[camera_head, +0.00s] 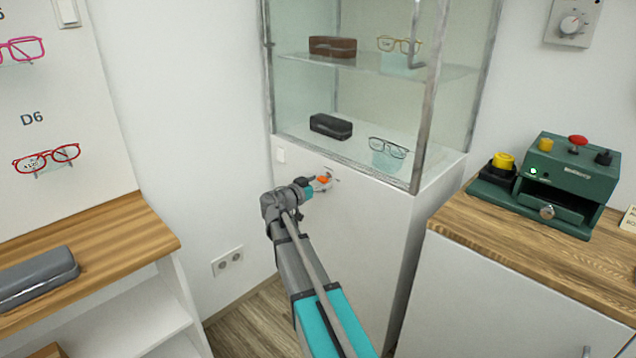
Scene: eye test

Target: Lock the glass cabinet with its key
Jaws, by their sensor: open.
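The glass cabinet (433,100) stands against the back wall, with glass panes above a white lower body (365,235). Its glass front looks closed, and a handle (416,48) shows near the right corner post. A small orange-headed piece, which looks like the key (324,180), is at the upper part of the white front. Whether it sits in the lock cannot be made out. My gripper (317,185) is open right at the orange piece, with its fingers close around or beside it. My gripper partly hides this spot.
Eyeglasses and cases stand on the cabinet shelves. At left is a wooden counter (100,250) with a grey case (38,275). At right, a green machine (560,180) stands on a wood-topped cabinet (500,235). A wall socket (227,261) is left of my arm.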

